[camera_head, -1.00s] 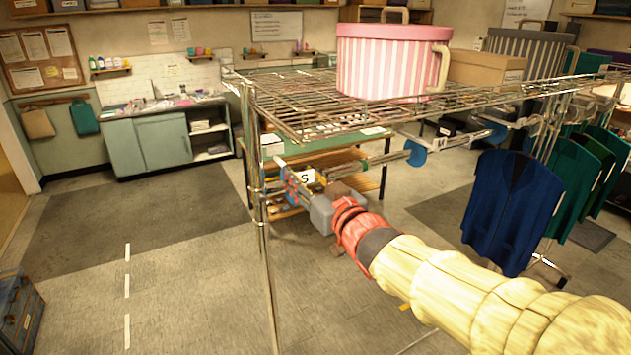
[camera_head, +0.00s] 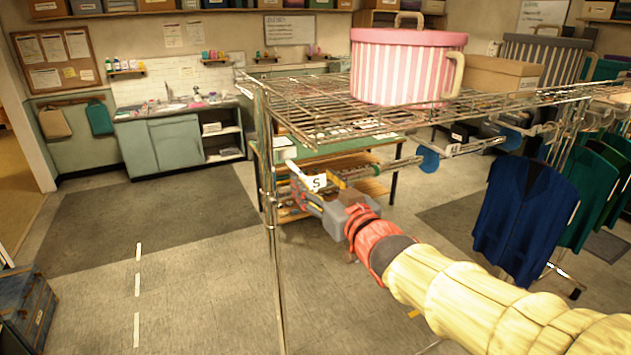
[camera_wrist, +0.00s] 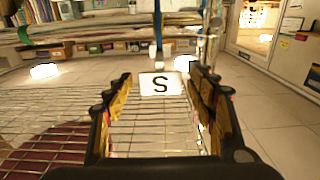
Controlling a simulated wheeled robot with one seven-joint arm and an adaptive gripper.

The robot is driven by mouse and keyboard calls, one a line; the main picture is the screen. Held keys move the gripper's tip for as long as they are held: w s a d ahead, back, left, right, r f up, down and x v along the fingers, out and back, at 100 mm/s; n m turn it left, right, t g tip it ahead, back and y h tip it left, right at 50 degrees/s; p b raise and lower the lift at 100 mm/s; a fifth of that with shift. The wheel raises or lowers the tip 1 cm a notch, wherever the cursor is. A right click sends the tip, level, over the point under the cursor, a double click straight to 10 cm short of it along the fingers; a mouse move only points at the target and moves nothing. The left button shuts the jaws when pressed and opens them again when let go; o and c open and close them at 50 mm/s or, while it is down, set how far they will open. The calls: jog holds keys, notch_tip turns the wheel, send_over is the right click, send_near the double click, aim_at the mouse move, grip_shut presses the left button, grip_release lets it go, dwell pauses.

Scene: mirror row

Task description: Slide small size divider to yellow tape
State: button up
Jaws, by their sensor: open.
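The small size divider (camera_head: 317,182) shows as a white tag with a black S, near the left end of the hanging rail (camera_head: 385,168) under the wire shelf. The tag also shows in the wrist view (camera_wrist: 160,84), upright and centred between the fingertips. My gripper (camera_head: 318,193) is open at the tag, with its fingers (camera_wrist: 160,76) on either side of it. Whether a finger touches it I cannot tell. Yellow shows on the fingers' inner faces. I cannot make out yellow tape on the rail for certain.
Blue round dividers (camera_head: 428,158) hang farther right on the rail, beside dark blue (camera_head: 520,215) and green garments. A pink striped box (camera_head: 405,68) stands on the wire shelf (camera_head: 325,122). A metal post (camera_head: 268,200) stands just left of my gripper. The floor at left is mostly clear.

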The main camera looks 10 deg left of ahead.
jog(key=v, duration=1.1)
jog(key=shift+s+d, duration=0.2)
jog(key=shift+s, duration=0.05)
jog(key=s+d+f+m+g+h+b, duration=0.1)
jog(key=s+d+f+m+g+h, duration=0.25)
jog(key=d+f+h, duration=0.9)
jog(key=s+d+f+m+g+y+b, duration=0.1)
jog(key=s+d+f+g+b, duration=0.2)
jog(key=s+f, duration=0.5)
jog(key=s+d+f+m+g+y+b, duration=0.1)
jog(key=s+d+f+m+g+b, duration=0.1)
jog(key=s+d+f+b, duration=0.3)
jog(key=shift+s+d+f+g, duration=0.5)
jog(key=shift+s+f, duration=1)
jog(key=shift+s, duration=1.45)
